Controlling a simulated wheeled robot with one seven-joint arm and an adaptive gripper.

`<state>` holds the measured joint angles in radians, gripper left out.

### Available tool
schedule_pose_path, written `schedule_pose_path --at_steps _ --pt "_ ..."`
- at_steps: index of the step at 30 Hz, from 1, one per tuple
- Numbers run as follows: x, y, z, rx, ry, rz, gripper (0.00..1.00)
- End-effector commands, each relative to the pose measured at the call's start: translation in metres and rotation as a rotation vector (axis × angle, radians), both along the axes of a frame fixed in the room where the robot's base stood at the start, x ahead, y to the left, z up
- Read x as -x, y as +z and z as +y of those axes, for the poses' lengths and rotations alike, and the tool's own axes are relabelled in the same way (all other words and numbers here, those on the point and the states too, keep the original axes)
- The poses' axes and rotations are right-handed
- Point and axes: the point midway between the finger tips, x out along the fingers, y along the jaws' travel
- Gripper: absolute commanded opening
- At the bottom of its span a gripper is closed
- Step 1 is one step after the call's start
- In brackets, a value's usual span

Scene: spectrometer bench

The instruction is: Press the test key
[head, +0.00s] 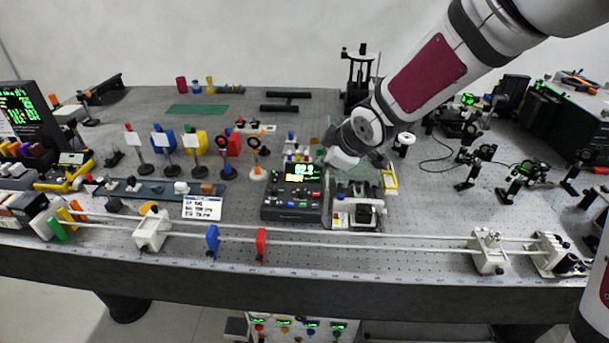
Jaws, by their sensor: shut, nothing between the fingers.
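A dark instrument (292,190) with a lit green-and-yellow display stands near the front middle of the bench. Its lower panel carries several small keys, some blue and red. They are too small to read, so I cannot tell which one is the test key. My gripper (340,163) comes down from the upper right and ends just to the right of the display, behind the instrument's right edge in the picture. It looks shut and empty. Its fingertips are hard to make out, and I cannot tell its height above the bench.
A white-and-black device (354,214) stands right of the instrument. A white label card (202,207) stands at its left. A long rail (370,238) with blue and red holders runs along the front edge. Mounted optics stand to the left and right.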

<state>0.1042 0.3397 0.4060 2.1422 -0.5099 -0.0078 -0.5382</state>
Motion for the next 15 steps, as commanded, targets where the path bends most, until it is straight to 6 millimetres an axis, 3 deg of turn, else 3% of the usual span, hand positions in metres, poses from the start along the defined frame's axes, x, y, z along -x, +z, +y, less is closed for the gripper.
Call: schedule_pose_path --at_steps 6,15 --pt "-0.011 -0.027 0.043 -0.055 0.151 -0.037 0.0" --pt "-0.015 -0.035 0.061 -0.083 0.211 -0.063 0.0"
